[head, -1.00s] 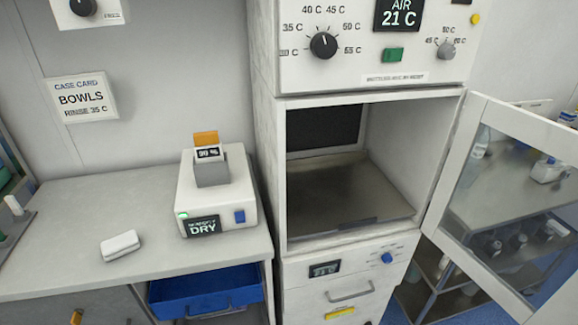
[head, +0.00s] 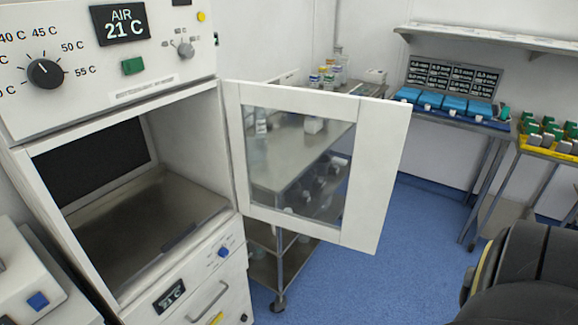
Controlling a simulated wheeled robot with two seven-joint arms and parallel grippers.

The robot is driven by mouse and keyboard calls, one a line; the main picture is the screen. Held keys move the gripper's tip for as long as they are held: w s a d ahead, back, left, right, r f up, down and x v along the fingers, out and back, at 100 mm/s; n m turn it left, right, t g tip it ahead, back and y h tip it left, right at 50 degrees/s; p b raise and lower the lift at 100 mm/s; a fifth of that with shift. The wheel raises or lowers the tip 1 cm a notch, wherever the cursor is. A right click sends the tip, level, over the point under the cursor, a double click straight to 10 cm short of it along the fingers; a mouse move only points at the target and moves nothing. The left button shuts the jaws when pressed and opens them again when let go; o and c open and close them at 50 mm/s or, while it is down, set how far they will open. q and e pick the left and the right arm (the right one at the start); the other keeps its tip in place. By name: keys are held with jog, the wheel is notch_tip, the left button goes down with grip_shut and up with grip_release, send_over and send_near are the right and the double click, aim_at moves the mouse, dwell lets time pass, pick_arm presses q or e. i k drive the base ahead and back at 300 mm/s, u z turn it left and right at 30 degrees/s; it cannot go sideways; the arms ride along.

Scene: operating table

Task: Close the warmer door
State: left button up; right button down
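The warmer (head: 190,130) stands at the left of the head view, and its chamber (head: 150,215) is open and looks empty. The warmer door (head: 375,175) is a white frame around a glass pane. It is hinged at the right side of the opening and stands swung wide open to the right. Its free edge is on the far right, with clear space around it. No handle shows on the side of the door that I see. A dark part of my own arm shows at the lower right corner, apart from the door. Neither gripper is in view.
A wheeled cart (head: 280,265) with bottles stands behind the door, partly seen through the glass. At the back right, a table holds blue boxes (head: 430,99), and a yellow tray (head: 545,150) sits beside it. Blue floor (head: 345,285) is clear in front of the door.

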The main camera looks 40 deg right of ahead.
aim_at(382, 125)
jog(key=k, duration=0.45)
jog(key=z, duration=2.7)
jog(key=i, duration=3.4)
jog(key=u, duration=4.2)
jog(key=i, duration=1)
jog(key=z, duration=0.05)
